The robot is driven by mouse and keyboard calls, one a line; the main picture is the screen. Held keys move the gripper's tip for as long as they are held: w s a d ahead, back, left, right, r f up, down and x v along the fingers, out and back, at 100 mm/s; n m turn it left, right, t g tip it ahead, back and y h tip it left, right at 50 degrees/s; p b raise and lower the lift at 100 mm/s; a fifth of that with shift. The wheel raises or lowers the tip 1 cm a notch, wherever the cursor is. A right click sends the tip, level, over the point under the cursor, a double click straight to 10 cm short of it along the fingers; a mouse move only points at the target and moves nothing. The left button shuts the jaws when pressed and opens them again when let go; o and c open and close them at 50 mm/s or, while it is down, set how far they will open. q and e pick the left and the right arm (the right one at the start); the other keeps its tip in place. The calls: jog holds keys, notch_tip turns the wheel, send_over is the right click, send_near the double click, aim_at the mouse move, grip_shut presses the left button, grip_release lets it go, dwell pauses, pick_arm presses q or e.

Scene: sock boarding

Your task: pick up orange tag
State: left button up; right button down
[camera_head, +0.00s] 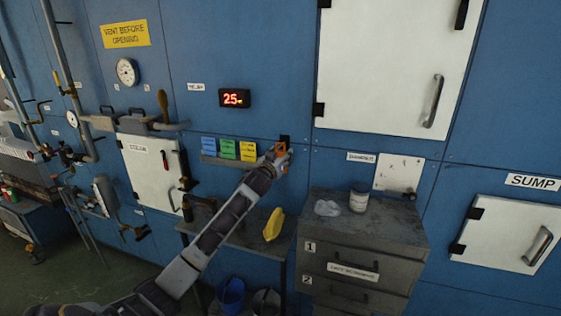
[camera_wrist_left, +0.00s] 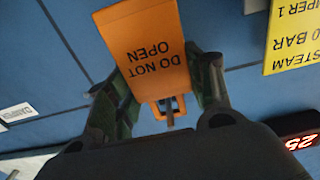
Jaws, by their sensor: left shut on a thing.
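The orange tag (camera_wrist_left: 147,50) reads "DO NOT OPEN" and shows upside down in the left wrist view. My left gripper (camera_wrist_left: 160,88) is shut on it, with one finger at each side of the tag. A small orange loop at the tag's end lies around or in front of a short grey peg; I cannot tell which. In the head view the orange tag (camera_head: 281,149) shows small at the blue wall, at the end of my left arm, with the left gripper (camera_head: 277,158) at it. My right gripper is not in view.
Blue, green and yellow cards (camera_head: 228,149) sit on a wall rail left of the tag. Below are a small table (camera_head: 238,235) with a yellow object (camera_head: 274,224) and a grey drawer cabinet (camera_head: 385,228) bearing a jar (camera_head: 359,197). A red display (camera_head: 235,98) is above.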

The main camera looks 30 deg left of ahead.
pick_arm(q)
jog(key=shift+r, duration=0.15)
jog(key=shift+c, duration=0.4)
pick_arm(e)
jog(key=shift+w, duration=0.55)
